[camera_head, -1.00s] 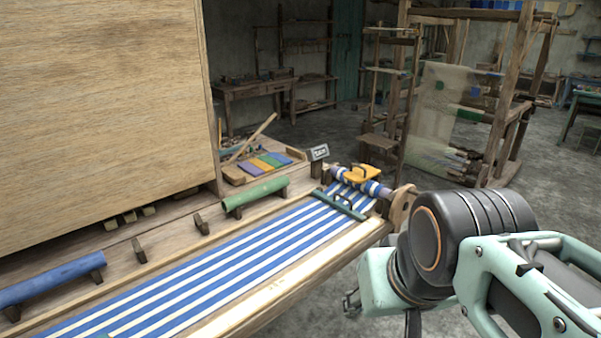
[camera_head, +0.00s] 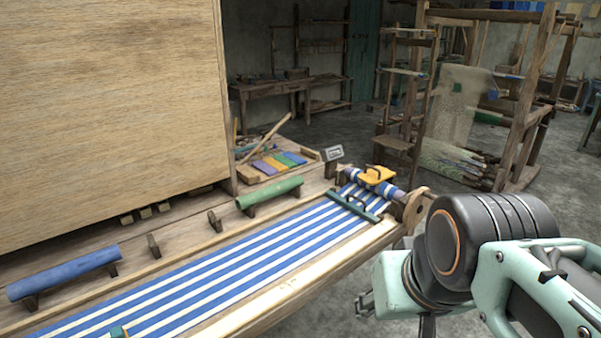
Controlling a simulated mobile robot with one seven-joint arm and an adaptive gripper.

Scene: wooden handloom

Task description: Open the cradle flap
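A yellow-orange piece with a dark handle (camera_head: 376,174) sits over the blue-and-white cloth roll (camera_head: 350,190) at the loom's right end; it may be the cradle flap, but I cannot tell for sure. A dark green bar with a handle (camera_head: 352,206) lies across the striped cloth (camera_head: 230,262) just in front of it. My gripper (camera_head: 365,303) shows only in part at the lower middle, beyond the loom's right edge and apart from these parts. Its fingers are small and partly hidden by my arm, so I cannot tell whether it is open.
A green roll (camera_head: 268,193) and a blue roll (camera_head: 63,272) rest on wooden supports behind the cloth. A large wooden panel (camera_head: 110,110) fills the left. Open floor (camera_head: 390,270) lies right of the loom.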

